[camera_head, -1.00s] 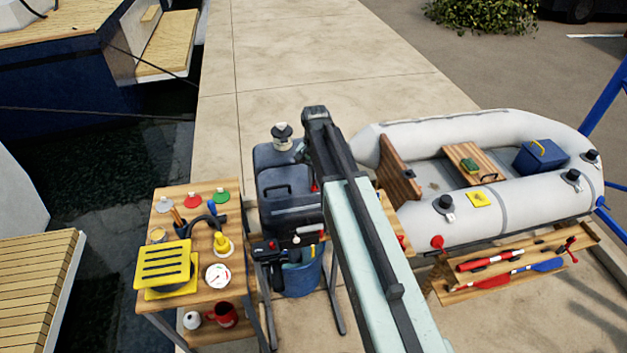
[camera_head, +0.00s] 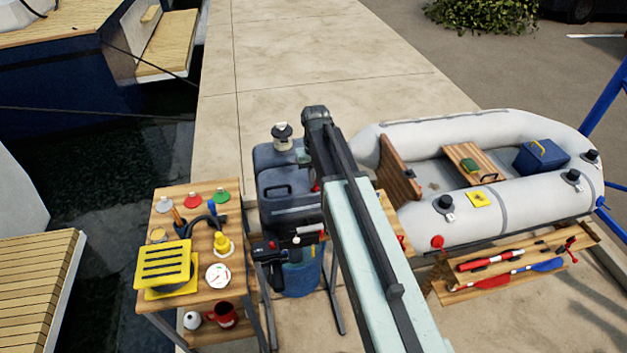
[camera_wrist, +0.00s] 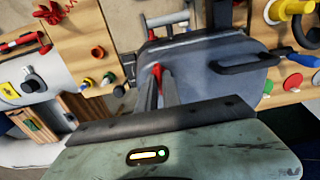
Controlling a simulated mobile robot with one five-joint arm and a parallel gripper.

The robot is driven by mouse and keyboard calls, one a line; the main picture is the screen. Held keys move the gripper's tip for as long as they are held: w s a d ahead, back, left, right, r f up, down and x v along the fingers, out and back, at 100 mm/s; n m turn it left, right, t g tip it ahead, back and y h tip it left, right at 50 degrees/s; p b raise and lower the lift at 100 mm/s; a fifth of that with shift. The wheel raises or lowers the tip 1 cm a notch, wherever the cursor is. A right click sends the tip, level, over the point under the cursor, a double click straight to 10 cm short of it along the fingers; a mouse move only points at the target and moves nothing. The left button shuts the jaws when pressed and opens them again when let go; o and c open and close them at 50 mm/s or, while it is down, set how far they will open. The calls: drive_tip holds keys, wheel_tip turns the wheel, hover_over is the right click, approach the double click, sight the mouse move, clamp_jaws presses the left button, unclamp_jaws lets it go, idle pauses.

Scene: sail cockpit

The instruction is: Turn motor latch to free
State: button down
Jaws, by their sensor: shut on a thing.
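The outboard motor (camera_head: 290,210) is dark blue-grey and stands beside the work table in the head view. In the wrist view its cowling (camera_wrist: 205,60) fills the middle, with a black carry handle (camera_wrist: 250,65). The red motor latch (camera_wrist: 155,82) shows at the fingertips of my gripper (camera_wrist: 161,80). My gripper is shut on the latch, with the fingers close together around it. In the head view only a speck of the red latch (camera_head: 316,187) shows beside my arm. My arm hides the fingers there.
The wooden table (camera_head: 225,290) left of the motor holds a yellow slotted block (camera_head: 163,263), a gauge and coloured discs. A blue bucket (camera_head: 303,281) stands below the motor. The grey inflatable boat (camera_head: 500,205) lies to the right. Bare pavement (camera_head: 300,50) lies behind.

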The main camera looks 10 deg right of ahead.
idle(0.3)
drive_tip(key=c, duration=1.5)
unclamp_jaws()
drive_tip(key=shift+r, duration=0.1)
wheel_tip(320, 180, up, 8)
drive_tip(key=p, duration=0.8)
drive_tip(key=shift+f, duration=0.2)
